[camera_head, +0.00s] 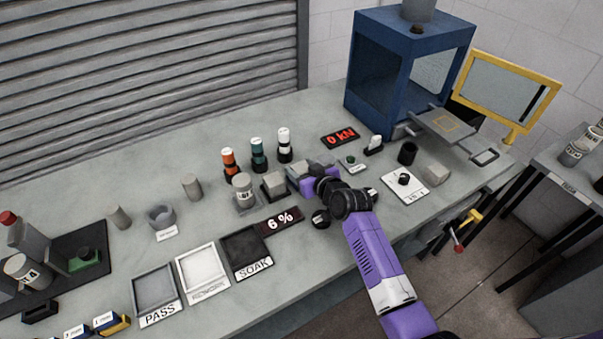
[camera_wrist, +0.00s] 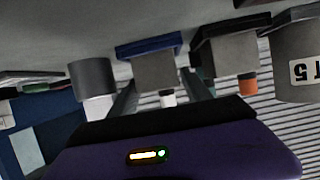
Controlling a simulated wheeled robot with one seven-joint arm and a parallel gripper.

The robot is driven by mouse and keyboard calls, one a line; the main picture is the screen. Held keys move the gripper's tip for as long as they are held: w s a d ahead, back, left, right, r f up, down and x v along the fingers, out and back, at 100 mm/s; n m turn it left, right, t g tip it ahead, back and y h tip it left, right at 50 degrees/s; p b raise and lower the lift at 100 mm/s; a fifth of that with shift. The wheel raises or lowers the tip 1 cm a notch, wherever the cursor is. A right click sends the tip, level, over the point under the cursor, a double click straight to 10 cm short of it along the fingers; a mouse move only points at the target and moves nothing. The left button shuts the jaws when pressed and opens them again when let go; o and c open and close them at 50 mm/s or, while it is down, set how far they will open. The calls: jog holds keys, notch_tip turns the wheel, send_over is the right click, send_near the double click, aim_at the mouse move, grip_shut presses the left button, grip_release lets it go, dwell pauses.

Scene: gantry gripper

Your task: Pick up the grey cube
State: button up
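A grey cube (camera_wrist: 156,70) on a blue base (camera_wrist: 149,46) is straight ahead in the wrist view, which looks upside down. The two fingers of my open gripper (camera_wrist: 163,92) reach toward it, one on each side; I cannot tell whether they touch it. In the head view my gripper (camera_head: 307,180) is low over the bench and partly hides this cube (camera_head: 297,170). A second grey cube (camera_wrist: 232,54) on a dark base stands beside it, also seen in the head view (camera_head: 273,181). Another grey block (camera_head: 437,174) stands at the right of the bench.
A "T 5" jar (camera_wrist: 300,60) and a grey cylinder (camera_wrist: 92,78) flank the cubes in the wrist view. Orange, teal and white-topped bottles (camera_head: 258,155) stand behind. A blue press (camera_head: 375,85) stands back right.

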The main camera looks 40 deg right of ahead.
jog(key=c, duration=1.1)
grip_shut()
jog(key=shift+r, duration=0.1)
